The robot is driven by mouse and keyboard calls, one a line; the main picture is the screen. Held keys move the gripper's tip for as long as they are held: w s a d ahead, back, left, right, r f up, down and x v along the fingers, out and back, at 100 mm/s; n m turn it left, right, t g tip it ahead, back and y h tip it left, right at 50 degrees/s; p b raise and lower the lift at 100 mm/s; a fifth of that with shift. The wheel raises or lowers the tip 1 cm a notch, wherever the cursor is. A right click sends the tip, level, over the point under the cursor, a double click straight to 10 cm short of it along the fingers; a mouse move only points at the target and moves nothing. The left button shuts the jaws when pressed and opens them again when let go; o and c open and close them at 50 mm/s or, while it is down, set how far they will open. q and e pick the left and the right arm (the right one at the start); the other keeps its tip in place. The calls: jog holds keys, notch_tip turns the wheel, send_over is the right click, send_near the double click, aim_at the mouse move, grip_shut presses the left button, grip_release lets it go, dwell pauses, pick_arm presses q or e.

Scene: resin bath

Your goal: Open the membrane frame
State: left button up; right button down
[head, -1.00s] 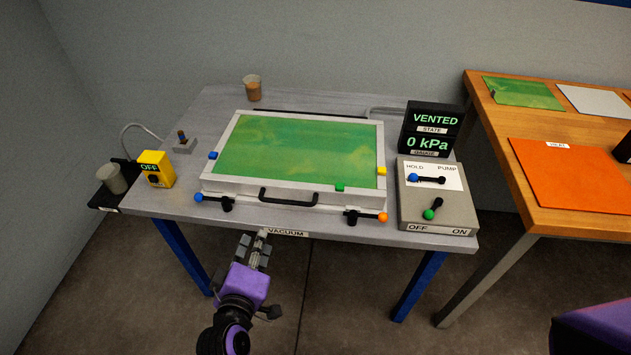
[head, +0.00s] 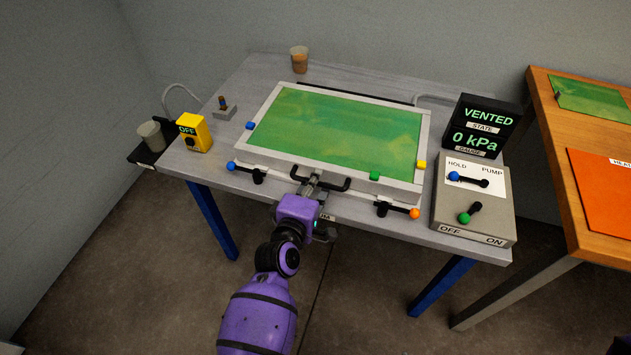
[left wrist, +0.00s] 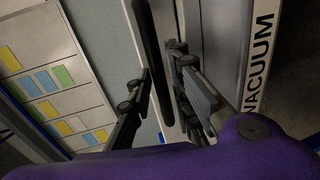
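The membrane frame (head: 424,140) has a pale rim around a green sheet and lies flat and closed on the grey table. Its black handle (head: 334,187) is on the front side. The handle bar also shows in the left wrist view (left wrist: 151,60). My left gripper (head: 313,184) is at the handle's left half. In the left wrist view its two fingers (left wrist: 158,85) are apart, with the bar between them and a gap showing on the left side. Front latches with a blue knob (head: 232,166) and an orange knob (head: 414,213) point outward. My right gripper is out of view.
A pump box (head: 472,205) with two levers and a gauge display (head: 480,126) reading VENTED, 0 kPa stand at the right. A yellow OFF switch (head: 193,133) and cups stand at the left and back. An orange mat (head: 607,195) lies on the wooden table.

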pick_arm(q)
jog(key=shift+w, duration=0.1)
grip_shut()
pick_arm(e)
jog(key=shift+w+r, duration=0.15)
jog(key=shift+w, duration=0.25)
